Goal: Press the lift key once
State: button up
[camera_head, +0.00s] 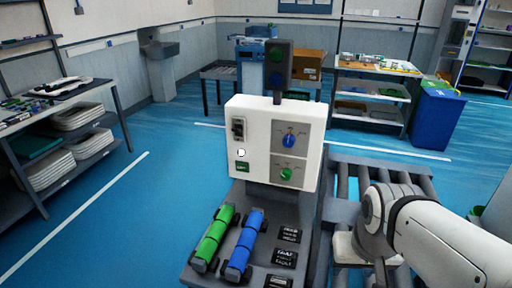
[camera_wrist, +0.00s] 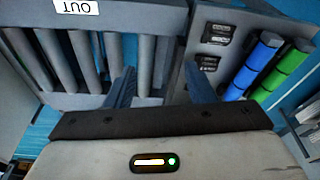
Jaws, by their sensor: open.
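A grey console carries several small black keys with white lettering, an upper one (camera_head: 289,235), a middle one (camera_head: 284,257) and a lower one (camera_head: 279,281). The lettering is too small to read, so I cannot tell which is the lift key. Black keys also show at the upper right in the wrist view (camera_wrist: 216,30). My gripper (camera_wrist: 158,88) is open and empty, its two dark blue fingers pointing toward the rollers, left of the keys. In the head view my arm is at the right and the fingers are not visible.
A blue bar (camera_head: 244,245) and a green bar (camera_head: 214,239) lie left of the keys. A white panel (camera_head: 262,112) with a blue knob (camera_head: 289,140) and green knob (camera_head: 287,173) stands behind. A roller conveyor (camera_wrist: 110,60) with an upside-down "OUT" label (camera_wrist: 77,7) is alongside.

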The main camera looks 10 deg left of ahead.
grip_shut()
dwell(0.3)
dwell(1.2)
